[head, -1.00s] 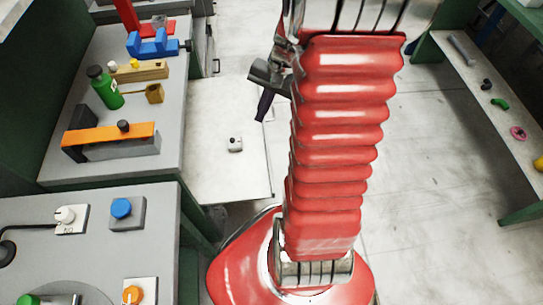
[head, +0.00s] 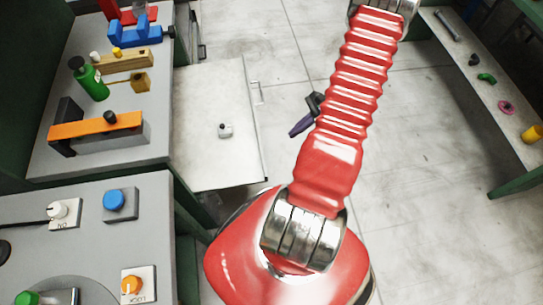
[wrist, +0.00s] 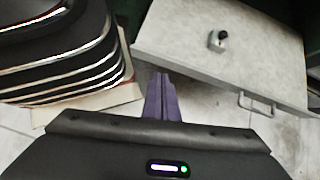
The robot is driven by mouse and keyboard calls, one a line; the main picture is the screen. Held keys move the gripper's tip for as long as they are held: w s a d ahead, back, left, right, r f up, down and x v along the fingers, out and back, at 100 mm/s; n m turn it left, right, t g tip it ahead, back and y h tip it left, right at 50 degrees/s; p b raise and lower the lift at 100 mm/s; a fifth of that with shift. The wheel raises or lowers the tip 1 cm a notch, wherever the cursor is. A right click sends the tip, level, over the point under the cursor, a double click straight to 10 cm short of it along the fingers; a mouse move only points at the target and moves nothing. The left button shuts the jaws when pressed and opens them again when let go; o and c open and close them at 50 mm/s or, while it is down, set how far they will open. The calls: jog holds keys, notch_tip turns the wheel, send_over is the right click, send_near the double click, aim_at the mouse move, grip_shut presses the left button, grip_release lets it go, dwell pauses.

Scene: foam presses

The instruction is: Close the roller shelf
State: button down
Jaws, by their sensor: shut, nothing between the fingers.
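The roller shelf (head: 205,95) is a pale flat panel pulled out to the right from under the grey workbench. It has a metal handle (head: 256,92) on its outer edge, and the handle also shows in the wrist view (wrist: 256,104). A small light block with a dark knob (head: 225,130) sits on the shelf. My gripper (head: 292,133) is to the right of the shelf's outer edge, apart from the handle. In the wrist view its purple fingers (wrist: 161,78) are together and empty, pointing beside the shelf's near edge, left of the handle.
The workbench (head: 50,165) at left carries an orange-topped fixture (head: 95,127), a green bottle (head: 93,82) and a blue bracket (head: 138,34). A control panel (head: 85,235) with knobs is nearer. A side shelf (head: 465,70) stands at right. The floor between is clear.

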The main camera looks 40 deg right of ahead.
jog(key=s+f, duration=0.1)
jog(key=s+f+m, duration=0.1)
jog(key=f, duration=0.1)
jog(key=s+f+m+t, duration=0.1)
jog(key=f, duration=0.1)
jog(key=shift+d, duration=0.35)
jog(key=shift+f, duration=0.1)
jog(key=w+a+f, duration=0.6)
jog(key=a+f, duration=0.1)
jog(key=a, duration=0.2)
jog(key=shift+w, duration=0.15)
